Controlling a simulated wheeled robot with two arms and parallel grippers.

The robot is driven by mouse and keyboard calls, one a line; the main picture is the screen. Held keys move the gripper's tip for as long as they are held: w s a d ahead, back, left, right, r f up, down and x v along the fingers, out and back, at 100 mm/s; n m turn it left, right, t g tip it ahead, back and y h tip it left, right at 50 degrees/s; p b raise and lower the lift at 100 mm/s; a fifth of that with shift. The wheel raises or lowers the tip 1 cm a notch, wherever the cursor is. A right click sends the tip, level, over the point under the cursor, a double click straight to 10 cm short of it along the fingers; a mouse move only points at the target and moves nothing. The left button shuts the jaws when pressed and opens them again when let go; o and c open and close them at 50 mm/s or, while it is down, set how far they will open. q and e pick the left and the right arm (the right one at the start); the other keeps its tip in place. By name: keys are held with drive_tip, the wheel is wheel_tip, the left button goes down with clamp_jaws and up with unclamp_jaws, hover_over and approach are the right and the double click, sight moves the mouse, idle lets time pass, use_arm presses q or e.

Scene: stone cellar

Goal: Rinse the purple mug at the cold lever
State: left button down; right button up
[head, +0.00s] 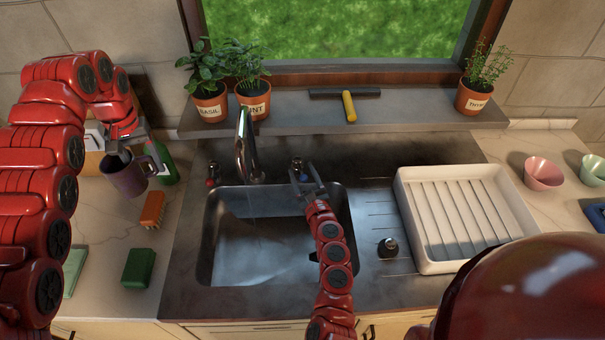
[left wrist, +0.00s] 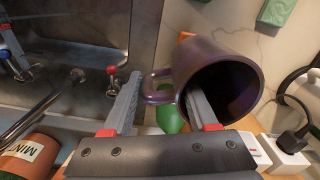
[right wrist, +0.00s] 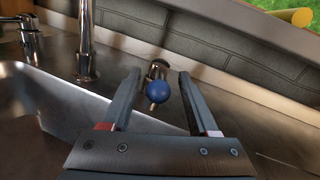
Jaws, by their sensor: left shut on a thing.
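The purple mug (head: 125,180) is held over the left counter, left of the sink, roughly upright; it fills the middle of the left wrist view (left wrist: 225,55). My left gripper (left wrist: 165,105) is shut on it at its handle side, one finger across the rim. The cold lever with its blue knob (head: 297,164) stands behind the sink, right of the faucet (head: 246,150). My right gripper (right wrist: 150,95) is open and empty, its fingers on either side of the blue knob (right wrist: 158,91). I cannot tell whether water runs from the faucet.
The red-knobbed lever (head: 213,172) stands left of the faucet. The sink basin (head: 235,275) looks empty. A white drying rack (head: 408,215) is to its right. A green bottle (head: 168,165), orange brush (head: 152,208) and green sponge (head: 139,266) are near the mug. Potted herbs line the sill.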

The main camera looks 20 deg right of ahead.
use_arm(q)
wheel_tip(320, 180, down, 2)
drive_tip(key=shift+f+b, duration=0.1)
drive_tip(key=shift+b, duration=1)
use_arm(e)
drive_tip(key=s, duration=1.2)
drive_tip(key=shift+a, duration=0.2)
